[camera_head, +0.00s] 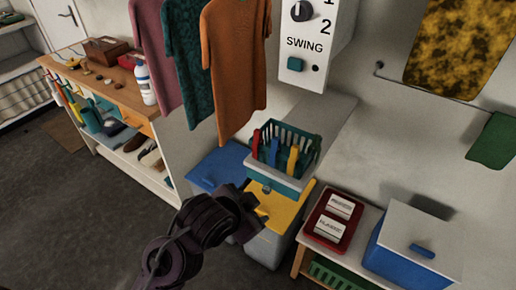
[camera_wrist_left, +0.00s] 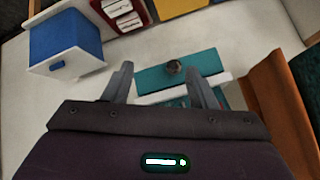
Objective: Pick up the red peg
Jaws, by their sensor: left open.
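The red peg (camera_head: 256,143) stands upright at the left end of a teal and grey basket (camera_head: 285,183). A blue peg (camera_head: 273,152) and a yellow-orange peg (camera_head: 292,159) stand to its right in the same basket. My left gripper (camera_head: 258,208) is just below and in front of the basket, apart from the red peg; its fingertips are hard to make out there. In the left wrist view the left gripper (camera_wrist_left: 163,85) has its two fingers apart with nothing between them. The teal basket front shows beyond the fingers; I cannot make out the red peg there. My right gripper is not in view.
The basket stands over a yellow-lidded bin (camera_head: 292,212), beside a blue lid (camera_head: 218,168). Shirts (camera_head: 235,70) hang at upper left, near the basket. A red tray (camera_head: 313,232) and a blue box (camera_head: 400,265) stand at right. A wooden shelf unit (camera_head: 130,92) is at left.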

